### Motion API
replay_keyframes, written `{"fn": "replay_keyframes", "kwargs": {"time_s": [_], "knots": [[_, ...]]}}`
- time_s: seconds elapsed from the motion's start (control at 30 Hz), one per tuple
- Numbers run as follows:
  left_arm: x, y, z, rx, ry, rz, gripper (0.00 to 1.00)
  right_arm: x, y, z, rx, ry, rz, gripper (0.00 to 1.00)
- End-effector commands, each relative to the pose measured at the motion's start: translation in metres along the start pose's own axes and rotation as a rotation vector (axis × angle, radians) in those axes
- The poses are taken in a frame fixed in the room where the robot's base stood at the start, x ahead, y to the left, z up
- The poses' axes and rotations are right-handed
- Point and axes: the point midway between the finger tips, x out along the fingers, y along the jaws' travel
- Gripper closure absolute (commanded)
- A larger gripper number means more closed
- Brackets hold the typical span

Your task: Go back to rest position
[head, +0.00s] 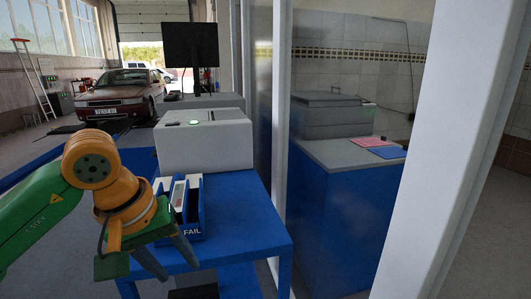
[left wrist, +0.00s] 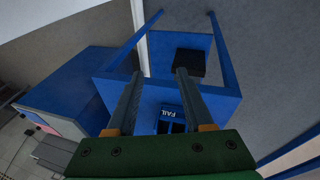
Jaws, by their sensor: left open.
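My left gripper (head: 168,262) comes in from the left in the head view, over the near left side of a blue table (head: 250,217). Its two fingers are apart with nothing between them. In the left wrist view the open left gripper (left wrist: 155,85) points past the table's edge (left wrist: 226,90). A blue bin marked FAIL (head: 190,231) stands on the table just behind the gripper. It also shows in the left wrist view (left wrist: 169,113), beyond the gripper's base. My right gripper is in neither view.
A grey box-shaped machine (head: 205,142) stands behind the bin. A white post (head: 281,100) and glass stand right of the table. A blue cabinet (head: 345,215) with a grey device (head: 325,116) is beyond. A dark monitor (head: 190,45) and a parked car (head: 120,92) are farther back.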

Motion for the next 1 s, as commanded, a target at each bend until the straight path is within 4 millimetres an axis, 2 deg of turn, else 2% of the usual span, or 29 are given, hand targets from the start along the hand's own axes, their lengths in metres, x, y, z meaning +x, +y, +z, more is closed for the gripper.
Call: {"fn": "replay_keyframes", "kwargs": {"time_s": [0.17, 0.23, 0.37, 0.43, 0.47, 0.5, 0.57, 0.6, 0.63, 0.67, 0.7, 0.77, 0.83, 0.9, 0.97, 1.0], "knots": [[0.031, 0.041, 0.022, -0.175, -0.219, 0.184, 0.48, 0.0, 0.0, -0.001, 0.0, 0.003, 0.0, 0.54], [0.044, 0.065, 0.033, -0.301, -0.358, 0.281, 0.48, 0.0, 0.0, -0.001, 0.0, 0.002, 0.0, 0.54], [0.062, 0.117, 0.048, -0.708, -0.749, 0.487, 0.48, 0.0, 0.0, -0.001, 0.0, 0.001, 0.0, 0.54], [0.073, 0.142, 0.038, -1.059, -1.042, 0.585, 0.48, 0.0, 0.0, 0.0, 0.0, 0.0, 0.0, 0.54], [0.082, 0.149, 0.028, -1.251, -1.187, 0.617, 0.48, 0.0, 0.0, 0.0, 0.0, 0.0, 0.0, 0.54], [0.102, 0.15, 0.008, -1.549, -1.395, 0.647, 0.48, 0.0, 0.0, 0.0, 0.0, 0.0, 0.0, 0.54], [0.143, 0.134, -0.023, -1.984, -1.665, 0.655, 0.48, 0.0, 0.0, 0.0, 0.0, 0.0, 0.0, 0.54], [0.171, 0.117, -0.036, -2.216, -1.789, 0.648, 0.48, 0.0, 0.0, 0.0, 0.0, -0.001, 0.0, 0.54], [0.192, 0.103, -0.042, -2.374, -1.868, 0.638, 0.48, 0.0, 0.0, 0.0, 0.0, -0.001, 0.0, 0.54], [0.213, 0.088, -0.046, 2.369, 1.815, -0.59, 0.48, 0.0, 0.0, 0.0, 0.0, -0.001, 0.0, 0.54], [0.241, 0.067, -0.047, 2.257, 1.67, -0.509, 0.48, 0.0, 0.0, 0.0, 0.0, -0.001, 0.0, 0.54], [0.283, 0.034, -0.041, 2.096, 1.47, -0.411, 0.48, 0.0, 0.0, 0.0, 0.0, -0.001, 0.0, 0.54], [0.328, -0.006, -0.024, 1.919, 1.259, -0.326, 0.48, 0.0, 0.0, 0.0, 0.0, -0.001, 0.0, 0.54], [0.367, -0.046, 0.002, 1.747, 1.065, -0.262, 0.48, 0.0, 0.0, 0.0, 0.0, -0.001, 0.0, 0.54], [0.398, -0.079, 0.03, 1.607, 0.907, -0.221, 0.48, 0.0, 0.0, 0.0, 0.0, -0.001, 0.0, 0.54], [0.416, -0.101, 0.052, 1.516, 0.806, -0.2, 0.48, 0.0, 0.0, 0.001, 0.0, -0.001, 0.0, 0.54]]}}
